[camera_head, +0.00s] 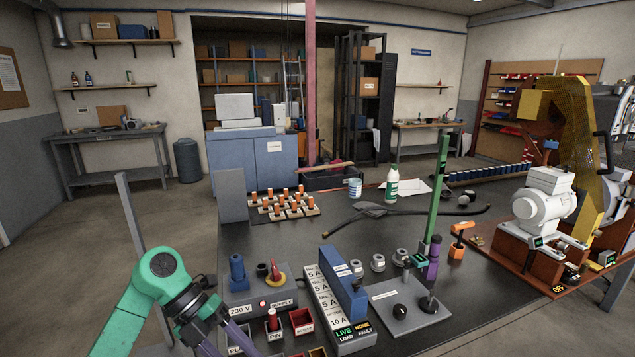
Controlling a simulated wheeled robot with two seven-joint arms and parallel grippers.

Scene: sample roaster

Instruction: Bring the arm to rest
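My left arm (163,272) is green and comes in from the lower left, in front of the table's near left corner. Its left gripper (228,340) has a dark wrist and purple finger parts pointing down to the lower right, close to the supply box (248,297) and the small bins. The ends of the fingers run to the picture's bottom edge, so whether they are open or shut is unclear. I see nothing held. My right gripper is not in view.
The dark table carries a blue-topped fuse unit (345,282), a grey knob box (397,306), a green upright bar (437,190), orange-topped pegs (283,204) and a white bottle (392,186). A white motor (543,208) and yellow frame (585,120) stand right. Open floor lies left.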

